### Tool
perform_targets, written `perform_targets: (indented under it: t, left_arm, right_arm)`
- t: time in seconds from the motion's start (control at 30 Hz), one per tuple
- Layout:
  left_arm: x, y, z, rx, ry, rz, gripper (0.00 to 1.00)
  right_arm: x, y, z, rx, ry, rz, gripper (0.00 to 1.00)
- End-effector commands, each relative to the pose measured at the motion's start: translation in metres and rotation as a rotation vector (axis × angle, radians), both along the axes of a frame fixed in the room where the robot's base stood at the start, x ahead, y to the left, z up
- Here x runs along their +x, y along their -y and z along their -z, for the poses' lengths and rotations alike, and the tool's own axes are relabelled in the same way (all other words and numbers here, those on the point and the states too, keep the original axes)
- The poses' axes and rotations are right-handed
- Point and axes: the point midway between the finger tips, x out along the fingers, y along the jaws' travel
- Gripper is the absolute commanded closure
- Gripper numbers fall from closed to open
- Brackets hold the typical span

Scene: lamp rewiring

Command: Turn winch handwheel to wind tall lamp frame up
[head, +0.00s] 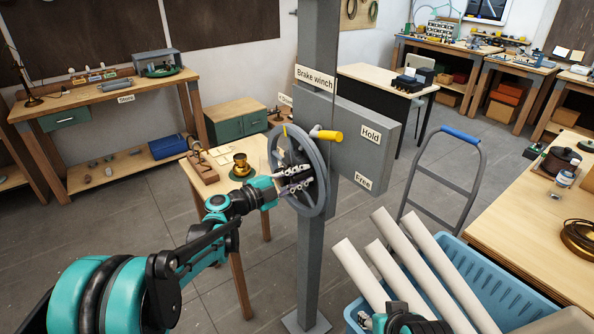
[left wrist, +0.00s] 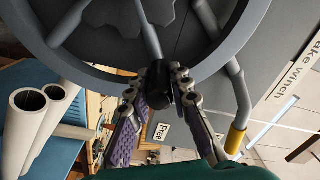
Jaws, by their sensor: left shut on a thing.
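The grey winch handwheel (head: 321,192) stands on the front of a grey post (head: 317,255), beside a grey box labelled "Brake winch". My left gripper (head: 297,184) reaches the wheel from the left. In the left wrist view its fingers (left wrist: 158,85) are shut on the black handle knob (left wrist: 160,82) of the wheel. A brake lever with a yellow grip (head: 329,136) points right, level with the "Hold" label (head: 370,135) and above the "Free" label (head: 362,181). The tall lamp frame cannot be made out. Only a small part of my right arm shows at the bottom edge.
A blue basket (head: 480,262) with several pale tubes (head: 405,262) stands right of the post. A trolley with a blue handle (head: 459,135) is behind it. A small table with a brass part (head: 241,165) stands behind my left gripper. A wooden bench (head: 520,195) is at right.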

Motion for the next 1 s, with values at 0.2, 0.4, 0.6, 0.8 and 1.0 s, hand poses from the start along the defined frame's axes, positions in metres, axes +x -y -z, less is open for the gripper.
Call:
perform_targets:
  t: [0.2, 0.4, 0.6, 0.8, 1.0]
  left_arm:
    - [-0.007, 0.006, 0.018, 0.090, 0.123, 0.001, 1.00]
    - [-0.010, 0.008, 0.027, 0.143, 0.195, 0.001, 1.00]
    - [-0.011, 0.009, 0.031, 0.168, 0.230, 0.001, 1.00]
    - [-0.012, 0.009, 0.033, 0.178, 0.240, 0.003, 1.00]
    - [-0.013, 0.010, 0.033, 0.178, 0.240, 0.004, 1.00]
  right_arm:
    - [0.000, 0.000, 0.012, 0.000, 0.000, 0.000, 0.55]
    - [0.000, 0.000, 0.017, 0.000, 0.000, 0.000, 0.55]
    - [0.000, 0.000, 0.019, 0.000, 0.000, 0.000, 0.55]
    - [0.000, 0.000, 0.019, 0.000, 0.000, 0.000, 0.55]
    - [0.000, 0.000, 0.020, 0.000, 0.000, 0.000, 0.55]
